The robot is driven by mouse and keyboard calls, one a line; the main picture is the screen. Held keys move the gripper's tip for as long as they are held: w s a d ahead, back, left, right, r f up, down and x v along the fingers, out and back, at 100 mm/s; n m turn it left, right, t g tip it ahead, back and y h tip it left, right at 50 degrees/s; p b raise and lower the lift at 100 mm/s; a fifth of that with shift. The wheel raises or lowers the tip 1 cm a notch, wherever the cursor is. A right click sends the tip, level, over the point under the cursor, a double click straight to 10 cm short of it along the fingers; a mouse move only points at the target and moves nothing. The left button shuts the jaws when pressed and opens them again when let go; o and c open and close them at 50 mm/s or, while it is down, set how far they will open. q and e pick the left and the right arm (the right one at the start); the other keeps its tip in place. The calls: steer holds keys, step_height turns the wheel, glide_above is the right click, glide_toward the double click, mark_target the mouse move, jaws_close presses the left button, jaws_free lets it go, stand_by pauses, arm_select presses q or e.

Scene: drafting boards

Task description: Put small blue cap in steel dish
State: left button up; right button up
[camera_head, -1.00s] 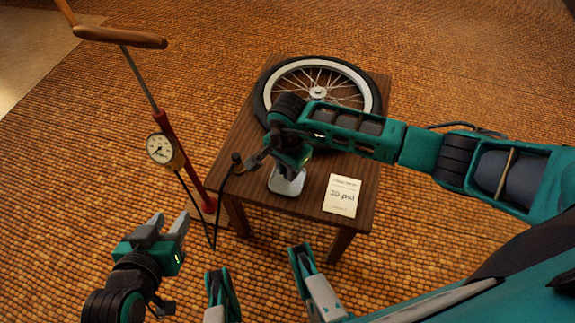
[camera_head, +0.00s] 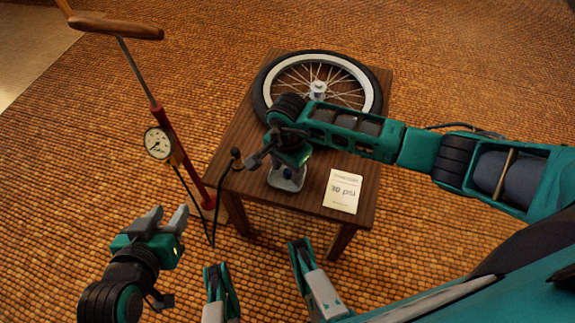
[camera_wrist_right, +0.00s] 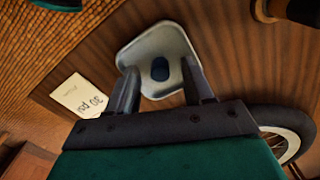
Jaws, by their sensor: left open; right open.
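The steel dish (camera_head: 287,184) is a shallow, rounded-square tray on the wooden table, and it also shows in the right wrist view (camera_wrist_right: 160,40). The small blue cap (camera_head: 287,173) is dark blue and lies within the dish's outline; in the right wrist view the cap (camera_wrist_right: 160,69) shows over the dish floor between my fingers. My right gripper (camera_wrist_right: 160,76) is open above the dish, with a finger apart on each side of the cap. My left gripper (camera_head: 168,220) is open and empty, off the table to the front left.
A spoked wheel (camera_head: 356,73) lies at the table's back. A card reading 30 psi (camera_head: 342,191) lies right of the dish. A floor pump with a gauge (camera_head: 158,143) stands left of the table (camera_head: 232,160), and its hose end rests near the table's left edge.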

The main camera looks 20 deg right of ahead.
arm_select(q)
steer(key=r+p, duration=0.1)
steer(key=p, duration=0.1)
steer(key=a+r+p, duration=0.1)
steer(key=p, duration=0.1)
steer(key=shift+s+a, duration=0.2)
steer(key=shift+s, duration=0.1)
arm_select(e)
step_height(320, 180, up, 13)
arm_select(q)
steer(key=shift+f+y, duration=0.1)
steer(key=shift+y, duration=0.2)
